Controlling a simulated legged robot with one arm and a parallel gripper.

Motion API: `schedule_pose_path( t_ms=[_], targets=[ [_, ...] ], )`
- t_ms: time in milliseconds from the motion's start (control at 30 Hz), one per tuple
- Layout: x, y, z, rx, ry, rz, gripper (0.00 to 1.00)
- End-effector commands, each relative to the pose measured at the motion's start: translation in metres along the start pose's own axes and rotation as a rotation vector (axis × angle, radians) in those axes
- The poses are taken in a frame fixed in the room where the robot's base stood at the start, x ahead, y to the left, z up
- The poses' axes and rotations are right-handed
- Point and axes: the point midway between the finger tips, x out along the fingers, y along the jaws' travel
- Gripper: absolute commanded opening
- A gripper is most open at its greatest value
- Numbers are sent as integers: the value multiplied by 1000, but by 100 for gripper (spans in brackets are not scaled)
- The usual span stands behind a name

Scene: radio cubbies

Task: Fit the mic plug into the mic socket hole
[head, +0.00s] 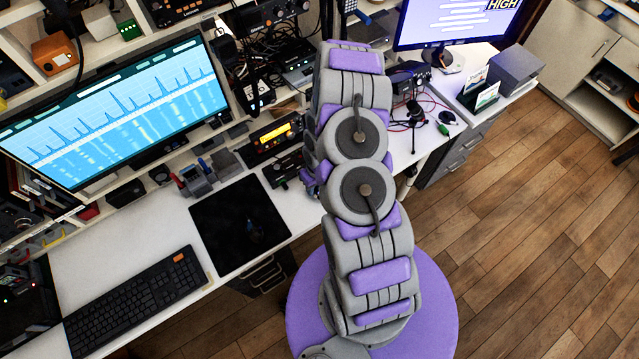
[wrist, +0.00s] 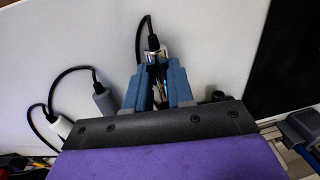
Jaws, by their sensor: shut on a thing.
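My gripper (wrist: 157,62) has blue fingers. In the wrist view it is shut on a plug (wrist: 154,43) with a metallic body and a black top, which I take for the mic plug. A black cable rises from its top and bends left. The plug's lower end is hidden between the fingers. The mic socket hole cannot be made out in either view. In the head view my arm hides the gripper and the plug. A radio with a lit yellow display (head: 276,134) stands left of my arm, with a darker unit (head: 283,168) below it.
A grey plug (wrist: 103,98) and a white plug (wrist: 60,125), both with black cables, are left of my gripper. In the head view a black mat (head: 238,222), a keyboard (head: 140,302) and a large monitor (head: 115,105) occupy the desk. Bare white desk shows between them.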

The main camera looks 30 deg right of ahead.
Motion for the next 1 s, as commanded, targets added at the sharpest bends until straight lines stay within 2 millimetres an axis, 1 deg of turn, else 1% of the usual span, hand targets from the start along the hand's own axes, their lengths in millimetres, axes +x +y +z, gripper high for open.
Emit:
schedule_pose_path(
  t_ms=[367,467,700,800,867,1000],
  targets=[
    [0,10,1,2,2,-52,0],
    [0,6,0,1,3,-59,0],
    [-1,-14,-1,-3,2,-64,0],
    [-2,-19,-1,-5,1,-70,0],
    [-2,-19,-1,-6,1,-75,0],
    [-2,-13,-1,-5,3,-87,0]
  ],
)
